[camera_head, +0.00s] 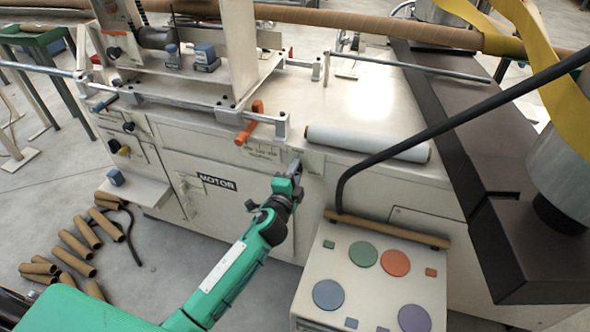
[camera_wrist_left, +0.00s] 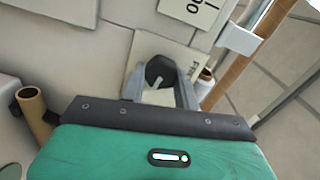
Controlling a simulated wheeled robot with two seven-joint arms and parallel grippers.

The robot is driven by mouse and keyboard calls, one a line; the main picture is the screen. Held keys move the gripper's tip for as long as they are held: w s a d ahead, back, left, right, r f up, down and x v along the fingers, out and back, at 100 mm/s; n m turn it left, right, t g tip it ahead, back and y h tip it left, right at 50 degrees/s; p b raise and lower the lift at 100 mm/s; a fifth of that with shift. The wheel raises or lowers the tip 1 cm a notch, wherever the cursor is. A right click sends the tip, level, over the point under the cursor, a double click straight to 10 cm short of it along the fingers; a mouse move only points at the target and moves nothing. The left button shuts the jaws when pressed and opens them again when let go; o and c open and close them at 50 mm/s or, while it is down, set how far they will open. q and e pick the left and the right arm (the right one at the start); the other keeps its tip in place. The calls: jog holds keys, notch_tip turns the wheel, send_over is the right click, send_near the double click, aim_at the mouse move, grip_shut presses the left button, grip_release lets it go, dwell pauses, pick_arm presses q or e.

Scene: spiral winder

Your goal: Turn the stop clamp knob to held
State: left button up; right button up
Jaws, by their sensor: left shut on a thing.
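The stop clamp knob (camera_wrist_left: 158,70) is a round black knob with a pale pointer line, on a light label plate on the cream machine front. In the wrist view it sits between the two grey fingers of my left gripper (camera_wrist_left: 160,87), which is shut on it. The pointer slants down and left from the knob's right side. In the head view my left gripper (camera_head: 293,171) reaches the machine front right of the MOTOR label and hides the knob. My right gripper is not in view.
A control panel (camera_head: 344,262) with coloured round buttons stands right of my left arm. A white roll (camera_head: 368,143) lies on the machine top. An orange-handled lever (camera_head: 249,123) is above my gripper. Cardboard tubes (camera_head: 76,243) lie on the floor at left.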

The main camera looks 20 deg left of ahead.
pick_arm(q)
jog(key=m+p, duration=0.1)
jog(key=m, duration=0.3)
jog(key=shift+f, duration=0.1)
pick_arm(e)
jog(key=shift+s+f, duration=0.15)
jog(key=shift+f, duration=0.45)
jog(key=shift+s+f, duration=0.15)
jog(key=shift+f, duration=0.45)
pick_arm(q)
jog(key=shift+m, duration=0.3)
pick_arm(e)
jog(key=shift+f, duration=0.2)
pick_arm(q)
jog(key=o, duration=1)
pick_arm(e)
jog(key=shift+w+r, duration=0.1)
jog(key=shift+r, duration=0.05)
pick_arm(q)
jog(key=shift+s+a+b, duration=0.2)
jog(key=shift+s+b, duration=0.3)
jog(key=shift+s, duration=6.4)
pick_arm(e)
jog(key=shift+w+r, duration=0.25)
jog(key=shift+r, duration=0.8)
